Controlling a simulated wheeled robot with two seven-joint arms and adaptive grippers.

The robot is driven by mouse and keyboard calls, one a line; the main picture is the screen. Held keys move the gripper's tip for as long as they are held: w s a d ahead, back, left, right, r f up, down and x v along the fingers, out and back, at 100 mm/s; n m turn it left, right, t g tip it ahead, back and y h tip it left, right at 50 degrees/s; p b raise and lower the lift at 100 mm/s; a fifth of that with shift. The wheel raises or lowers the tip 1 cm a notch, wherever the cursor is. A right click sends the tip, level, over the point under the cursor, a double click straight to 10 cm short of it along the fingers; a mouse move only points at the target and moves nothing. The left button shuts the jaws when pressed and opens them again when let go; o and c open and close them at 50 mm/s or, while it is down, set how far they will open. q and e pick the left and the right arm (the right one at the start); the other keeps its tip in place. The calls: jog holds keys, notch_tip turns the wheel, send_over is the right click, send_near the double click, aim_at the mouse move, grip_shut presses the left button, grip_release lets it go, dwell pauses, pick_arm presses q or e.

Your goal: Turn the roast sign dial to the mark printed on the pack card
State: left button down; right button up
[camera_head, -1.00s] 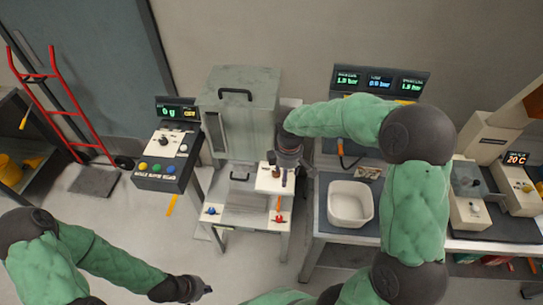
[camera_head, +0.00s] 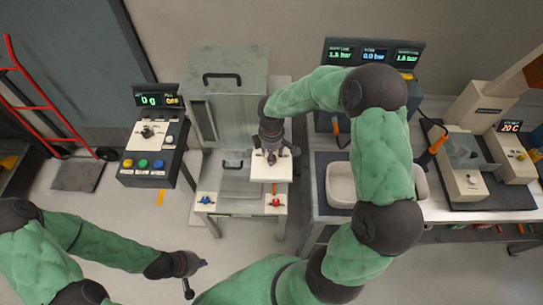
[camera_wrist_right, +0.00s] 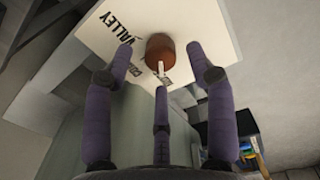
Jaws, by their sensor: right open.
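The roast sign (camera_head: 258,173) is a small white panel on the front of the grey machine in the head view. In the right wrist view the sign (camera_wrist_right: 105,36) shows dark printing, including "VALLEY", and a round brown dial (camera_wrist_right: 160,46) with a pale pointer. My right gripper (camera_wrist_right: 160,62) is open, its purple fingers spread around the dial with gaps at both sides; I cannot tell whether any finger touches it. It also shows at the sign in the head view (camera_head: 271,154). My left gripper (camera_head: 195,271) hangs low over the floor, its jaw state unclear. I cannot make out the pack card.
A button console (camera_head: 150,165) with a display stands left of the machine. Blue (camera_head: 206,200) and red (camera_head: 276,202) knobs sit on the machine's front ledge. A white tub (camera_head: 340,187), partly behind my right arm, is on the right bench.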

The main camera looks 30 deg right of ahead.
jog(key=shift+f, duration=1)
grip_shut()
